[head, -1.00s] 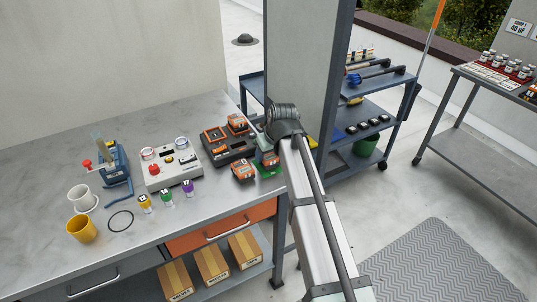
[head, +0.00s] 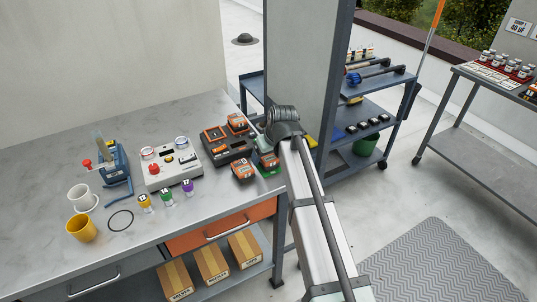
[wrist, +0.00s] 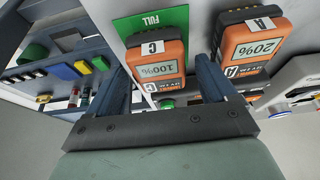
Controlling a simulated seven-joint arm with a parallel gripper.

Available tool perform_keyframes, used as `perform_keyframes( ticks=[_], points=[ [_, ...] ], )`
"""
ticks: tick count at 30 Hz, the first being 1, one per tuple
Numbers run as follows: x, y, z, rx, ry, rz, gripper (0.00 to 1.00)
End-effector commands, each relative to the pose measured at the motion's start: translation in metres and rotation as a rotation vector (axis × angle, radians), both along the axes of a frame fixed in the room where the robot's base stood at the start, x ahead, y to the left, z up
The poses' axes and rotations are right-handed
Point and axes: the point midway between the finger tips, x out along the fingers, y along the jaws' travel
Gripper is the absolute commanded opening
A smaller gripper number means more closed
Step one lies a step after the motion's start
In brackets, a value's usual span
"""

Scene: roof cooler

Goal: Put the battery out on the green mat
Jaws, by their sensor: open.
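An orange-and-black battery marked C (wrist: 160,68), its display reading 100%, lies at the green mat (wrist: 150,22), which is labelled FULL and partly covered by it. In the head view this battery (head: 268,159) is over the green mat (head: 266,171) at the bench's right end. My gripper (wrist: 165,85) is open, its two fingers to either side of battery C with small gaps visible. In the head view my gripper's fingers are hidden behind my arm. A second battery, marked A (wrist: 257,45) and reading 20%, lies beside it; it also shows in the head view (head: 243,169).
A black charger (head: 218,156) with another orange battery (head: 237,122) stands behind the loose batteries. A grey control box (head: 170,169) is left of them. A grey pillar (head: 300,70) rises close behind my gripper.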

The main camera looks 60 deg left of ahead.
Motion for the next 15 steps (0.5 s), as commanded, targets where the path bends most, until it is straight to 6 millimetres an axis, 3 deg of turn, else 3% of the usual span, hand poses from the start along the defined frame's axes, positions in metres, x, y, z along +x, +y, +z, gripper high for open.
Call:
perform_keyframes(
  ticks=[5, 15],
  points=[
    [0.0, -0.004, 0.012, 0.002, -0.001, 0.0, 0.84],
    [0.0, -0.026, 0.066, 0.002, -0.001, 0.0, 0.84]
  ],
)
